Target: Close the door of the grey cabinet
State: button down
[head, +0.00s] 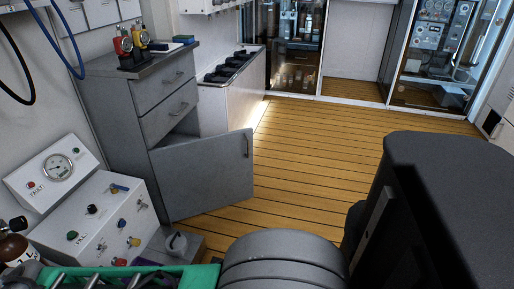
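The grey cabinet (128,107) stands against the left wall, with two drawers (170,120) that look shut. Its lower door (205,178) is swung wide open and stands out over the wooden floor. The door's handle (247,148) is near its free edge, at the right. A dark gap of the cabinet's inside shows above the door; the rest of the inside is hidden behind it. My arm's dark links fill the bottom middle and right of the head view. My gripper is not in view.
A green-edged tray (195,277) is at the bottom. The wooden floor (315,160) right of the door is clear.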

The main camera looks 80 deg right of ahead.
aim_at(195, 178)
jog(key=k, duration=0.6)
jog(key=z, duration=1)
jog(key=i, duration=0.5)
